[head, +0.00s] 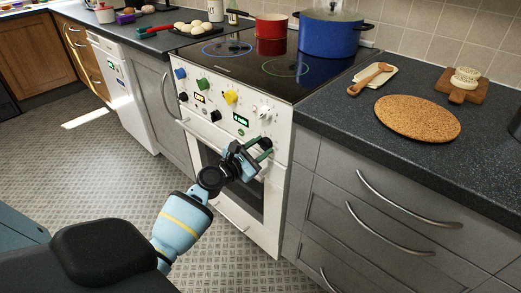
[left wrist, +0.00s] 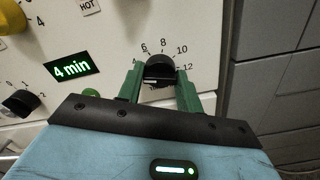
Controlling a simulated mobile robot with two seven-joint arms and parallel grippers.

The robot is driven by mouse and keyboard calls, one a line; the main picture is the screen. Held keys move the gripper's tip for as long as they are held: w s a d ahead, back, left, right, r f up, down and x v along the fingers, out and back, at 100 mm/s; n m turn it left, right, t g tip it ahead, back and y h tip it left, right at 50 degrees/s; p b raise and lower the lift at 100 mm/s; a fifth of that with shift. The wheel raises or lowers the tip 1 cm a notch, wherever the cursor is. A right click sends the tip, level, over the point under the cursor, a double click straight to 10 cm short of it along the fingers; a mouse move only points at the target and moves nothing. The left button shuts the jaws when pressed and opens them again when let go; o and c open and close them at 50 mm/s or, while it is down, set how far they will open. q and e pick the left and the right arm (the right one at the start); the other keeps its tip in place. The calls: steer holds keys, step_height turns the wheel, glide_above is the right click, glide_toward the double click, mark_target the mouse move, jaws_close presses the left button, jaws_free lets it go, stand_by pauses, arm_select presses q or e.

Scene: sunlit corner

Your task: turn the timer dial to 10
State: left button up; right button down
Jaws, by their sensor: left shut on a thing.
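The timer dial (left wrist: 160,68) is a black knob on the white front panel of the stove, with 4, 6, 8, 10 and 12 printed around it. The lit green display (left wrist: 73,68) to its left reads 4 min; it also shows in the head view (head: 241,120). My left gripper (left wrist: 160,79) has its green fingers on either side of the dial and is shut on it. In the head view my left gripper (head: 259,150) covers most of the dial. I cannot tell where the dial's mark points. My right gripper is not in view.
A green button (left wrist: 91,94) sits below the display. Other stove knobs, such as the yellow one (head: 231,97) and the green one (head: 202,84), are up and left. A blue pot (head: 330,36) and a red pot (head: 271,25) stand on the stovetop. Grey drawers are on the right.

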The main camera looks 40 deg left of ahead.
arm_select(q)
steer(key=m+b, duration=0.2)
steer(key=m, duration=1.1)
steer(key=shift+m+b, duration=0.4)
steer(key=m, duration=0.3)
steer(key=shift+m, duration=0.3)
steer(key=m+p, duration=0.1)
steer(key=m, duration=0.2)
steer(key=shift+m, duration=0.3)
steer(key=m+p, duration=0.1)
steer(key=m, duration=0.3)
steer(key=shift+p, duration=0.3)
steer(key=shift+m, duration=0.7)
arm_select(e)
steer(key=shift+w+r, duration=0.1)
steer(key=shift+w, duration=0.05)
arm_select(q)
steer(key=shift+p, duration=0.3)
